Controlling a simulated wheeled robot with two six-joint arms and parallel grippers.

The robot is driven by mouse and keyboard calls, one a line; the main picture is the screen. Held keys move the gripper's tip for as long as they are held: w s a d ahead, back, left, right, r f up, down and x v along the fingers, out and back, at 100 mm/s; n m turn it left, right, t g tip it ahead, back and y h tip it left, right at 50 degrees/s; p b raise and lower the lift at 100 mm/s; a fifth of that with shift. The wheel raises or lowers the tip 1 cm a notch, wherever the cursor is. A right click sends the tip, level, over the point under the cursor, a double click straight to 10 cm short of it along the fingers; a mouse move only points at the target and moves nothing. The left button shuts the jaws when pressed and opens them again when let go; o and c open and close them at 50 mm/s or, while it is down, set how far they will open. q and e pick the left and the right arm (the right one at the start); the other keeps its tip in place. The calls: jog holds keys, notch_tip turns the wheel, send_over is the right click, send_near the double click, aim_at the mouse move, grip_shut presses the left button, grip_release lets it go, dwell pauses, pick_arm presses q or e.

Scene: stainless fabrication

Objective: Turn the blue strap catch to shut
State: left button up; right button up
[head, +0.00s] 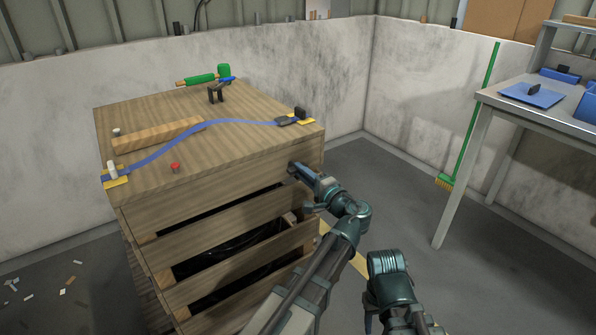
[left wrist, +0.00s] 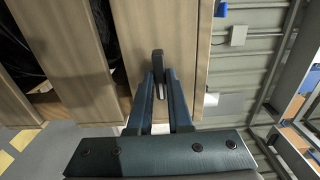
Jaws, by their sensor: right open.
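The blue strap (head: 210,122) runs across the top of a slatted wooden crate (head: 245,180), bowed up in a loose arch. Its catch (head: 287,121), grey with a black upright piece, sits on a yellow patch at the crate's right corner. The strap's other end is at the left front corner, by a white peg (head: 112,169). My left gripper (head: 294,168) is below the catch, close to the crate's top slat. In the left wrist view its fingers (left wrist: 158,72) are close together around a small dark piece I cannot identify.
A wooden batten (head: 158,136), a red knob (head: 176,168) and a green-handled tool (head: 198,79) are on the crate top. Black cable or sheeting fills the crate. A workbench (head: 545,115) and a green broom (head: 470,125) stand at right. Floor between is clear.

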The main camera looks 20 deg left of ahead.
pick_arm(q)
grip_shut()
jog(key=m, duration=0.4)
jog(key=shift+m, duration=0.3)
jog(key=m, duration=0.4)
jog(key=shift+m, duration=0.3)
